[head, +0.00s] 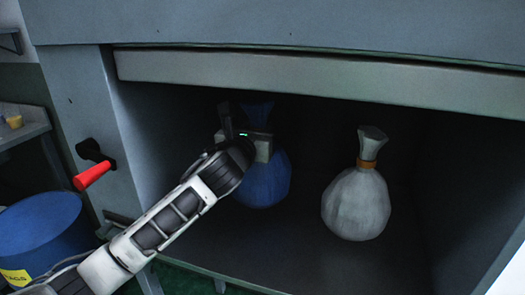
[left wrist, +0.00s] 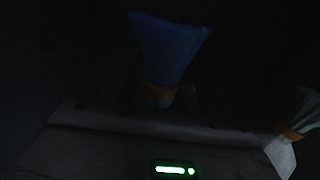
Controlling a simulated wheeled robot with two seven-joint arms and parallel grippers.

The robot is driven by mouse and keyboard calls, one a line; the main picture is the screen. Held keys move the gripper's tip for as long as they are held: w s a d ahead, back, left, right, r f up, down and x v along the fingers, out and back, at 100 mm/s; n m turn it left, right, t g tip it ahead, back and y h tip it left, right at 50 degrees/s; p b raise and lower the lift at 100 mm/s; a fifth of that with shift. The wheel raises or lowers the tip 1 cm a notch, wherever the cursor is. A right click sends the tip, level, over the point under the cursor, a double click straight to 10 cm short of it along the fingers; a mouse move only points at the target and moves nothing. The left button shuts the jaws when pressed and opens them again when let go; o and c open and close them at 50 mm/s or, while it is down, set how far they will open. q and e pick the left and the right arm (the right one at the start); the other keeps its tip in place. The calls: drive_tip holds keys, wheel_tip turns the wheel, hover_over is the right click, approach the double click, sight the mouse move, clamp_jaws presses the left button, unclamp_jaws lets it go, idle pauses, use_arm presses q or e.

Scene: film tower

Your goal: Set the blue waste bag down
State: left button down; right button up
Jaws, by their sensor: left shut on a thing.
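The blue waste bag (head: 266,182) is upright inside a dark open compartment, partly hidden behind my left gripper (head: 243,130). My left gripper is shut on the bag's neck. In the left wrist view the bag's flared blue top (left wrist: 168,42) and an orange tie (left wrist: 158,95) show, very dark. I cannot tell whether the bag's bottom touches the compartment floor (head: 300,258). My right gripper is not in view.
A white bag (head: 356,204) with an orange tie stands to the right in the compartment. A raised grey front panel (head: 320,80) hangs above the opening. A red handle (head: 93,176) and a blue drum (head: 40,232) are at the left.

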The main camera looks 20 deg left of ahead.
use_arm(q)
wheel_tip(320, 180, down, 4)
drive_tip(key=shift+r+b, duration=0.2)
drive_tip(key=shift+b, duration=0.1)
drive_tip(key=c, duration=1)
unclamp_jaws()
drive_tip(key=shift+f, duration=0.1)
drive_tip(key=s, duration=1.2)
drive_tip(key=shift+a, duration=0.25)
